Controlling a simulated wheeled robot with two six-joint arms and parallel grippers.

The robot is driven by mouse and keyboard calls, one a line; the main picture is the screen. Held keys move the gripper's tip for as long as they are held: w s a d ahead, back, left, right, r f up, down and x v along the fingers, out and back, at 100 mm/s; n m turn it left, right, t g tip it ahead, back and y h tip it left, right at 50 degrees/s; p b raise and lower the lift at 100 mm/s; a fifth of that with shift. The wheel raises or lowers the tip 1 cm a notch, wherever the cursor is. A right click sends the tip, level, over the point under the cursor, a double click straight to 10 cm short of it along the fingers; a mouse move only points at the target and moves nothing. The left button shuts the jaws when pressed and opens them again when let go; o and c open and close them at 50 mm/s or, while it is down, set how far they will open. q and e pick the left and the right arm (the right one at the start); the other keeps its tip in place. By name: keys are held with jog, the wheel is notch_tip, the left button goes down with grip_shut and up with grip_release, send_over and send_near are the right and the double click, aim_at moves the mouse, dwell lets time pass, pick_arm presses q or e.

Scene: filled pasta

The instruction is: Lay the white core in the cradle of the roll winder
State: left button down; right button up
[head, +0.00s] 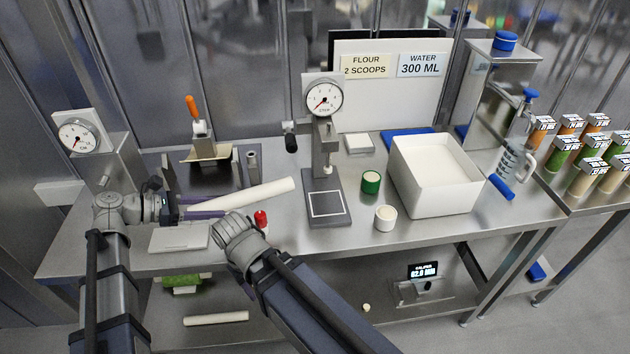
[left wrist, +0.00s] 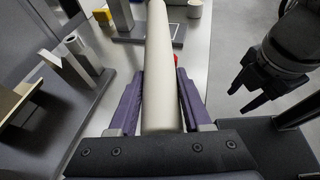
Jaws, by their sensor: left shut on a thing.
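The white core (head: 245,194) is a long pale tube held nearly level over the steel table. It also shows in the left wrist view (left wrist: 160,70), running away from me between the purple fingers. My left gripper (head: 190,208) is shut on it near one end (left wrist: 160,110). What looks like the roll winder (head: 185,180) is a dark base with grey upright posts, behind the core. Its notched posts show left of the core in the left wrist view (left wrist: 72,62). The core is beside them, not in them. My right gripper (left wrist: 248,95) is apart from the core; its opening is unclear.
A press with a dial (head: 322,150) stands just right of the core. A white bin (head: 440,195), a green-banded cup (head: 371,182) and a white cup (head: 385,218) are further right. A flat pale plate (head: 178,238) lies near the front edge. Another white tube (head: 215,319) lies on the lower shelf.

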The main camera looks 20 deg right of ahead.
aim_at(245, 215)
pick_arm(q)
jog(key=w+d+n+t+y, duration=0.2)
jog(key=w+d+n+t, duration=0.35)
jog(key=w+d, duration=0.2)
jog(key=shift+t, duration=0.35)
jog(key=f+b, duration=0.7)
jog(key=s+f+b, duration=0.1)
jog(key=f+b, duration=0.3)
jog(key=shift+d, duration=0.35)
jog(key=shift+r, duration=0.1)
jog(key=shift+c, duration=1.7)
grip_release()
